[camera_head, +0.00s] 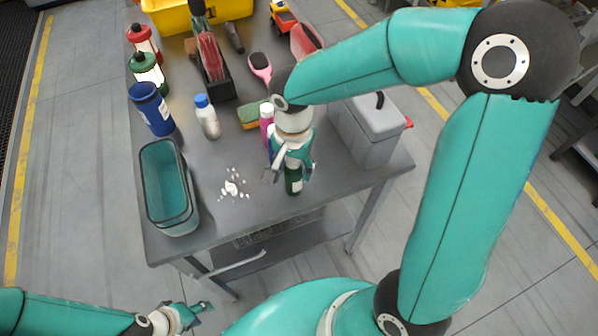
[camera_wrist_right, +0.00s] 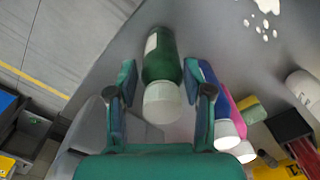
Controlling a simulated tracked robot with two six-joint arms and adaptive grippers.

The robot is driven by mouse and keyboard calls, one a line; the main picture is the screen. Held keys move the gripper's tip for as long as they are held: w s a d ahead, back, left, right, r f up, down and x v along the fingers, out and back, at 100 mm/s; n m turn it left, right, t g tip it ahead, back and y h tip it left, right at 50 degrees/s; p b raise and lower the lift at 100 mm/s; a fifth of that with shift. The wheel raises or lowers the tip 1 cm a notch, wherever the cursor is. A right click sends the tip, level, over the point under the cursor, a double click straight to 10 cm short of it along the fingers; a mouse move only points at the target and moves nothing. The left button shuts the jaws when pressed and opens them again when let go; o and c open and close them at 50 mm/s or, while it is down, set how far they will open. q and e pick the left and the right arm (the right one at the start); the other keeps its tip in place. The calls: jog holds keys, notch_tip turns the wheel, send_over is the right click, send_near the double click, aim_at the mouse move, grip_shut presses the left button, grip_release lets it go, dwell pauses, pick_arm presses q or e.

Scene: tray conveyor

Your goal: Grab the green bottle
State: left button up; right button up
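A green bottle (camera_head: 293,184) stands near the front edge of the grey table, mostly hidden behind my right gripper (camera_head: 288,176) in the head view. In the right wrist view, the green bottle (camera_wrist_right: 162,62) with its white cap lies between the two fingers of my right gripper (camera_wrist_right: 160,82). The fingers are open, one on each side, with visible gaps to the bottle. My left gripper (camera_head: 200,309) is low at the bottom left, away from the table; its opening is unclear. Another green-topped bottle (camera_head: 147,70) stands at the table's left back.
Pink (camera_head: 266,115) and blue bottles stand close behind the right gripper, beside a sponge (camera_head: 249,115). A grey box (camera_head: 370,135) stands to the right. An open teal container (camera_head: 148,192) is at the left front. White crumbs (camera_head: 233,187) lie between it and the gripper.

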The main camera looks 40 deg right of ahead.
jog(key=c, duration=0.7)
jog(key=shift+r, duration=0.2)
jog(key=shift+c, duration=0.2)
notch_tip(320, 180, up, 20)
jog(key=shift+f, duration=0.15)
